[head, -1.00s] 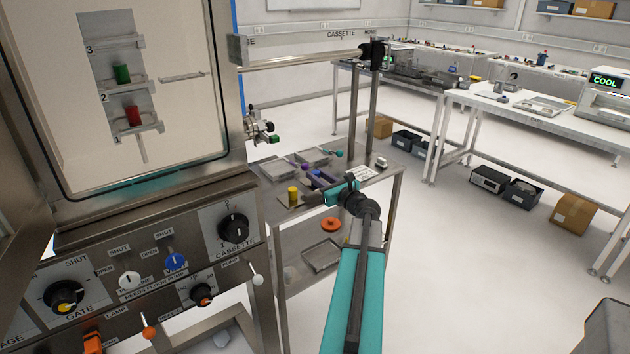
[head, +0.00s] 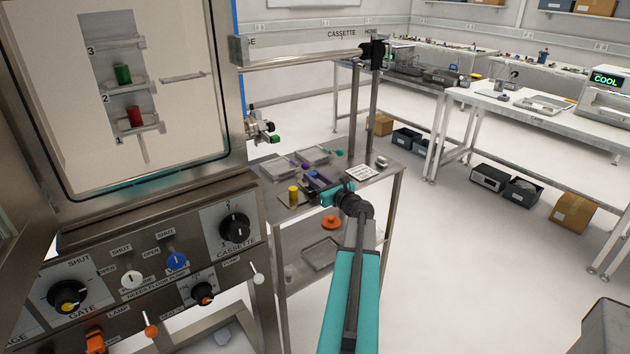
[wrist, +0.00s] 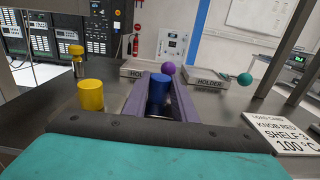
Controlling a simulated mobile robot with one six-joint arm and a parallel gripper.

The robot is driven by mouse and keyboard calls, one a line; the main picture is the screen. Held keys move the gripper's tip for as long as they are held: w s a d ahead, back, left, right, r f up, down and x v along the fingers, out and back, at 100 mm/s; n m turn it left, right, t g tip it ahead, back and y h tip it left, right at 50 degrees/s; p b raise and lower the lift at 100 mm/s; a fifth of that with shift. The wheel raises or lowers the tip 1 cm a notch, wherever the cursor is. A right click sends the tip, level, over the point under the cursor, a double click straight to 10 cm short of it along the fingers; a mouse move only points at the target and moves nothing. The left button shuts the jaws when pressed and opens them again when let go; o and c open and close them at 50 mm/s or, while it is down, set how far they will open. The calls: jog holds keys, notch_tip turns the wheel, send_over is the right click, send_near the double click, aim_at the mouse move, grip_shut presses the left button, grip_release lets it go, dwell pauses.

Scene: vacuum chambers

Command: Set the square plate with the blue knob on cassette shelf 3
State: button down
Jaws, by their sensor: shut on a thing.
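My gripper (head: 316,181) is low over the steel cart top in the head view. In the wrist view its purple jaws (wrist: 159,97) are shut on the blue knob (wrist: 158,88), which stands upright between them. The square plate under the knob is mostly hidden by the jaws and gripper body. The cassette (head: 120,65) shows through the chamber window at left. Its top shelf (head: 118,44), by the label 3, looks bare. A green knob (head: 123,74) stands on the shelf below, and a red knob (head: 135,116) on the lowest.
A yellow knob (wrist: 91,95) stands left of my jaws. Two holders (wrist: 209,78), a purple ball (wrist: 167,68) and a teal ball (wrist: 245,79) lie beyond. A load card (wrist: 283,134) is at right. A steel rail (head: 305,60) runs above the cart beside the chamber.

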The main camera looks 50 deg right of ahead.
jog(key=shift+f, duration=0.6)
jog(key=shift+f, duration=0.1)
jog(key=c, duration=1.5)
grip_release()
jog(key=shift+o, duration=0.2)
jog(key=b+v, duration=0.2)
jog(key=v, duration=1)
